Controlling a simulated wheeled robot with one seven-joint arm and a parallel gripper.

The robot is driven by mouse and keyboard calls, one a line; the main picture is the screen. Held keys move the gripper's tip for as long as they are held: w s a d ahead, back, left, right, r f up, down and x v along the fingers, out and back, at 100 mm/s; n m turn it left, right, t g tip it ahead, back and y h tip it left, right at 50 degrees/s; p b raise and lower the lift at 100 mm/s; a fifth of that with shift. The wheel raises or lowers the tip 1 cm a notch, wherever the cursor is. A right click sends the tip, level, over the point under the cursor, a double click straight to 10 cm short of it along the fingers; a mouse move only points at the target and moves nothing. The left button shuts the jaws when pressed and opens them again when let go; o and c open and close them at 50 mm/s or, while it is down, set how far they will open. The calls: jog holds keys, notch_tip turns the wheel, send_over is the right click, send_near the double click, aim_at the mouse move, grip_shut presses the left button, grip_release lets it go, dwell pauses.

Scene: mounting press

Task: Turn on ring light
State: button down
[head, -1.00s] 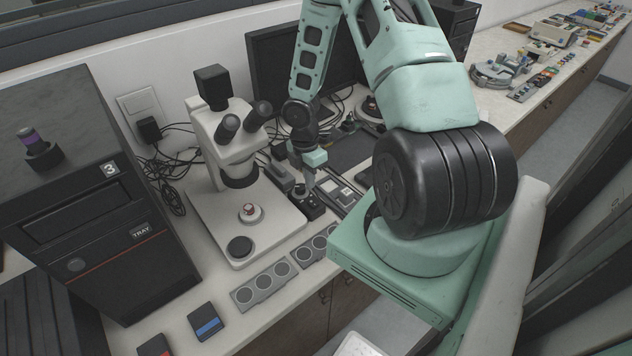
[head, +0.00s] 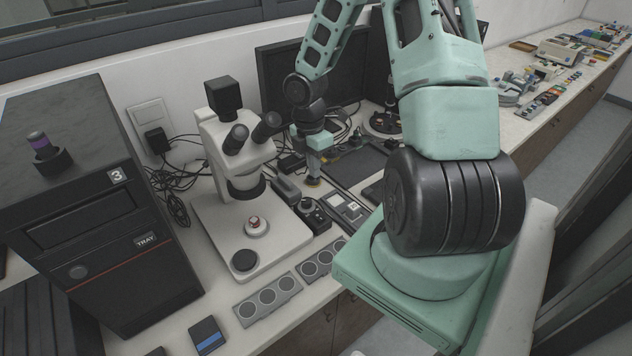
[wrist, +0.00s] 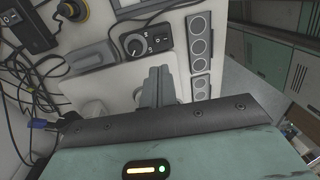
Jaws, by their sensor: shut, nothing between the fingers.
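The microscope (head: 233,143) stands on its white base, with a dark ring (head: 246,190) around its lower lens. A small black control box (head: 318,216) with a round dial sits to the right of the base. In the wrist view the dial (wrist: 135,46) shows a white pointer line and marks beside it. I cannot tell whether the ring is lit. My gripper (head: 314,174) is shut and empty, above and behind the box in the head view. In the wrist view its fingertips (wrist: 158,70) point toward the box and appear apart from it.
A grey block (wrist: 92,57) lies beside the control box. A rocker-switch box (wrist: 25,28) and a yellow-ringed knob (wrist: 72,10) are nearby. Loose cables run along the wall. Grey plates with round wells (head: 268,301) line the front edge. A monitor (head: 300,75) stands behind.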

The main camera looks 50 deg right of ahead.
aim_at(322, 219)
jog(key=shift+s+a+r+b, duration=0.15)
jog(key=shift+s+b, duration=0.25)
jog(key=shift+b, duration=2.35)
jog(key=shift+s+a+b, duration=0.15)
jog(key=shift+s+b, duration=0.2)
jog(key=shift+b, duration=2.4)
jog(key=f, duration=0.4)
jog(key=s+f, duration=0.1)
jog(key=f, duration=0.9)
jog(key=shift+s+a, duration=0.15)
jog(key=shift+s, duration=0.15)
jog(key=shift+s+f, duration=0.2)
jog(key=shift+f, duration=0.05)
jog(key=shift+w, duration=0.1)
